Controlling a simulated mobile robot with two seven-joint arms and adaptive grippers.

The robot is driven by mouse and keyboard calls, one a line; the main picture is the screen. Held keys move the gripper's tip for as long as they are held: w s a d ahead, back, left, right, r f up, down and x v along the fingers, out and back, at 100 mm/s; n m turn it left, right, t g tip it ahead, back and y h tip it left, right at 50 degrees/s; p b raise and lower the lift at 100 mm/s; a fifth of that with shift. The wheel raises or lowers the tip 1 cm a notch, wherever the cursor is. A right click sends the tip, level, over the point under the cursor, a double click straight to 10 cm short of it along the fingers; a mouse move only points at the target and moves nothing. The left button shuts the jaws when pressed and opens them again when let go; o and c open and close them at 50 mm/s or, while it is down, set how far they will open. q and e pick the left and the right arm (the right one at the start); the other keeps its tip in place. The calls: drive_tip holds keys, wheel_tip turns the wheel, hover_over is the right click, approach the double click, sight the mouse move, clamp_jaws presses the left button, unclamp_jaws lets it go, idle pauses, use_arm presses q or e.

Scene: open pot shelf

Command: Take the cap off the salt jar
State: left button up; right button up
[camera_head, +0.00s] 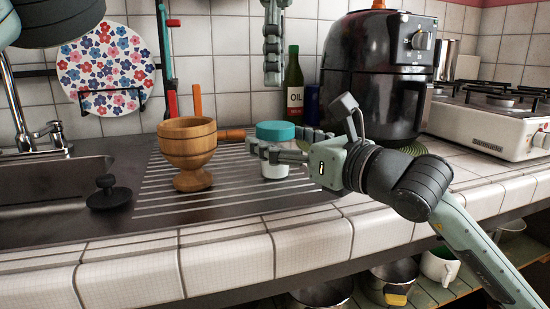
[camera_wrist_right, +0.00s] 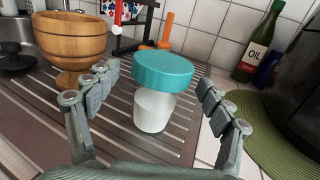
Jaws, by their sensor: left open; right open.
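The salt jar (camera_head: 273,168) stands upright on the ridged metal drainboard, a small clear jar with white contents. Its teal cap (camera_head: 275,131) sits on top. In the right wrist view the jar (camera_wrist_right: 153,111) and cap (camera_wrist_right: 163,70) are between the open fingers. My right gripper (camera_head: 276,144) is open around the jar, with one finger in front and the other partly hidden behind; I cannot tell whether they touch it. My left gripper (camera_head: 272,82) hangs above the jar, pointing down, apart from the cap and empty.
A wooden mortar (camera_head: 188,150) stands left of the jar. An oil bottle (camera_head: 293,88) and a black air fryer (camera_head: 376,70) stand behind to the right. A black sink plug (camera_head: 109,193) lies near the sink. The tiled front edge is clear.

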sight(275, 125)
drive_tip(key=shift+w+a, duration=0.45)
drive_tip(key=shift+w, duration=0.1)
clamp_jaws()
use_arm(q)
drive_tip(key=m, duration=0.5)
drive_tip(key=shift+r+m, duration=0.1)
drive_tip(key=shift+m, duration=0.3)
drive_tip(key=m, duration=0.7)
drive_tip(key=shift+r, duration=0.1)
drive_tip(key=shift+f+m, duration=0.3)
drive_tip(key=shift+f, duration=3.7)
drive_tip(key=shift+c, duration=0.2)
